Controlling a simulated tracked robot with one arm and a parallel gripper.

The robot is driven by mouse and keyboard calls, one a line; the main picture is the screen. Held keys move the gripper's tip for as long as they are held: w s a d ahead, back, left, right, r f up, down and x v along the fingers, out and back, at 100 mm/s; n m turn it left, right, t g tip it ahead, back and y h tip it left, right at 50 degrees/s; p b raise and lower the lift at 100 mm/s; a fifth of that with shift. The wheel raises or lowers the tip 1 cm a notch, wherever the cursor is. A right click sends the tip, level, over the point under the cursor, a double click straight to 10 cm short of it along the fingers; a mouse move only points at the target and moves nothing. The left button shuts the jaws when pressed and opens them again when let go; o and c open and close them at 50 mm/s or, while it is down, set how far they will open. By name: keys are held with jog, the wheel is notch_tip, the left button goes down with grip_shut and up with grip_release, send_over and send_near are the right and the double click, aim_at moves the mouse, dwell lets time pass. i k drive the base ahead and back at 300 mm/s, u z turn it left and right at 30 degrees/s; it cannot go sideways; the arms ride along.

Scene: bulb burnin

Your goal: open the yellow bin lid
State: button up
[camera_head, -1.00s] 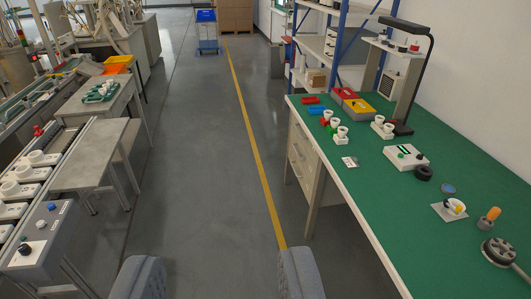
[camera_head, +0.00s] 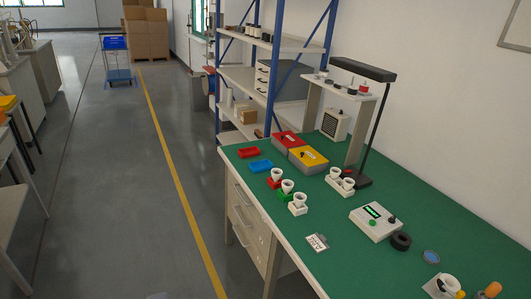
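The yellow bin (camera_head: 303,168) stands on the green workbench (camera_head: 385,195), near its far end. Its yellow lid (camera_head: 308,157) lies flat on the grey body and looks shut, with a small dark handle on top. A similar bin with a red lid (camera_head: 286,138) stands right beside it, on the far left side. My gripper does not show in this view, so its opening and whether it holds anything cannot be seen.
A black lamp (camera_head: 366,70) rises right of the bins. Behind stands a blue-framed shelf (camera_head: 272,90). The floor left of the bench is clear.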

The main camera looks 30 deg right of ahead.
aim_at(309, 156)
jog(key=i, duration=2.75)
jog(key=z, duration=2.3)
jog(key=i, duration=0.5)
jog(key=u, duration=0.15)
